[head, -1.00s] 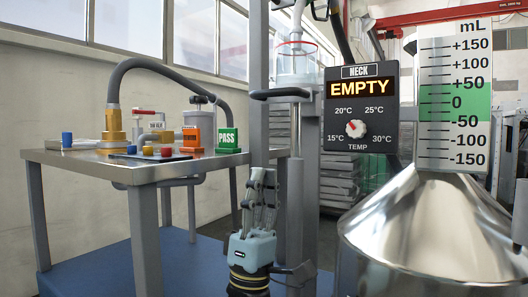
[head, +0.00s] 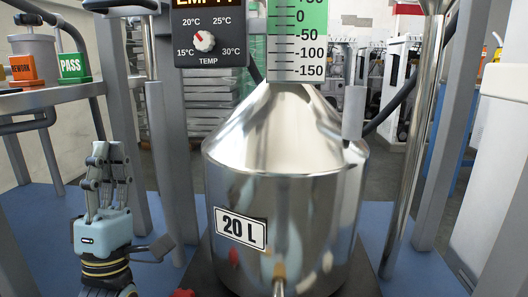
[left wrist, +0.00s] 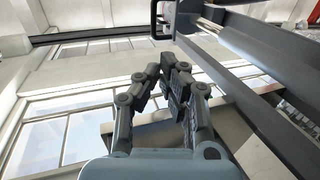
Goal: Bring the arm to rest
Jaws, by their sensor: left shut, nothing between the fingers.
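My left gripper (head: 106,152) stands upright at the lower left of the head view, fingers pointing up, left of the steel can. Its fingers are shut with nothing between them. In the left wrist view the same gripper (left wrist: 168,72) shows its closed fingers against windows, a wall and a grey beam. My right gripper does not show in either view.
A shiny steel can (head: 285,195) with a 20 L label (head: 241,228) fills the middle. Grey frame posts (head: 172,150) stand beside the gripper. A dial panel (head: 209,35) hangs above. A bench with REWORK (head: 22,67) and PASS (head: 71,66) blocks is at the left.

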